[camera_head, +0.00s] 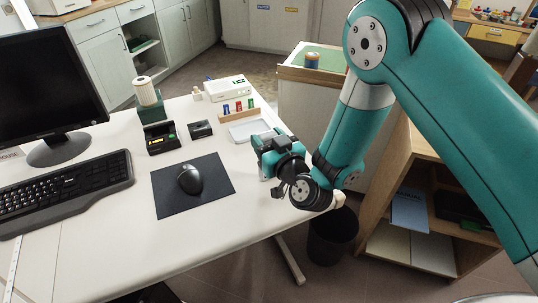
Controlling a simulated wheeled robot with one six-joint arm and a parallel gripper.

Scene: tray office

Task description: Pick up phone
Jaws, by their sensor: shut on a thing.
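My gripper (268,165) is over the right edge of the white desk (110,250), beside the small tray. It is shut on a thin, flat thing, taken to be the phone (263,171), of which only a narrow pale edge shows at the jaws. The rest of it is hidden by the gripper and wrist. I cannot tell how far it is above the desk. No other clear phone lies on the desk.
A mouse (190,179) on a dark mat (193,185), a keyboard (63,191) and a monitor (48,90) are to the left. A shallow tray (247,131), a black device (160,137) and a colored-piece rack (238,108) stand behind. A dark bin (331,237) stands below right.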

